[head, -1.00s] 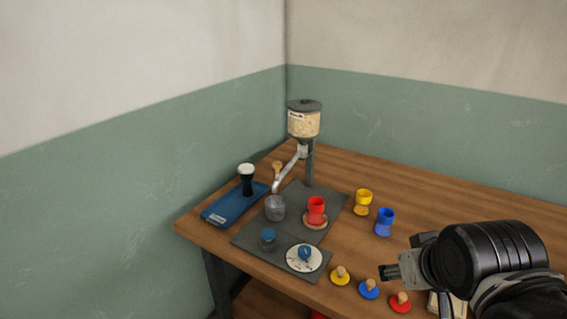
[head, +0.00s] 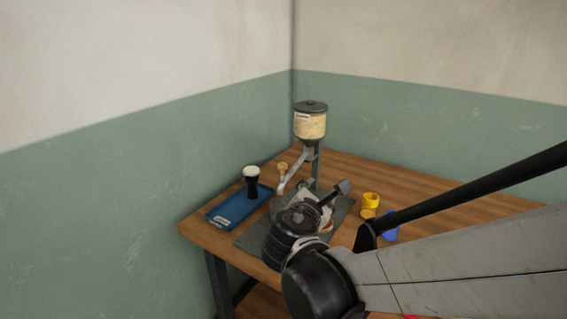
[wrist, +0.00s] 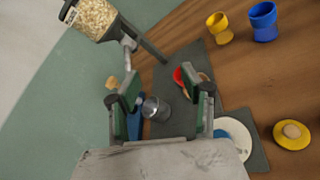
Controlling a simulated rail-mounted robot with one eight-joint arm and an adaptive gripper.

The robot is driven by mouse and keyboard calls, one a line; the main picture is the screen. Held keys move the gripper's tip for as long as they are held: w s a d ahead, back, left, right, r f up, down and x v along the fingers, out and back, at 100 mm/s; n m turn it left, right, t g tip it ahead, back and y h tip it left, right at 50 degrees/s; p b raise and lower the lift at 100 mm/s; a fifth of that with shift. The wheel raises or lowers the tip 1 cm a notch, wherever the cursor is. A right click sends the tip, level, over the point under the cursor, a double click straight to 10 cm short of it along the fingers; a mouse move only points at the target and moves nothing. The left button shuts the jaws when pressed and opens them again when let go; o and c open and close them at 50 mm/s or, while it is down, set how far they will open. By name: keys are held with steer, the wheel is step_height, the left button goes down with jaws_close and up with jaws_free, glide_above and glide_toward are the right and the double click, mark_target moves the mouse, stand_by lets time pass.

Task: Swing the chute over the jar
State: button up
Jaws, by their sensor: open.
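The hopper (head: 310,124) of pale grains stands on a post at the back of the table and shows at upper left in the wrist view (wrist: 94,18). Its grey chute (head: 292,171) slopes down to the left. In the wrist view the chute (wrist: 128,46) runs down behind my left finger, which hides its lower end. A grey see-through jar (wrist: 155,108) stands on the dark mat, between my fingers in the picture. I cannot tell whether the chute's mouth is over it. My gripper (wrist: 163,95) is open and empty above the mat; it also shows in the head view (head: 326,198).
A blue tray (head: 222,217) with a black-and-white tamper (head: 251,182) lies at left. A wooden knob (head: 283,166) shows near the chute.

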mark_target(282, 167)
steer(key=w+a+n+t+y, duration=0.2)
steer(key=a+n+t, duration=0.1)
steer(key=a+n, duration=0.65)
steer(key=shift+m, duration=0.65)
steer(key=w, duration=0.4)
steer(key=w+b, duration=0.1)
steer(key=w, duration=0.3)
steer(key=w+b, duration=0.1)
steer(key=w, duration=0.4)
steer(key=shift+d+f, duration=0.25)
steer(key=shift+d, duration=0.1)
jaws_close()
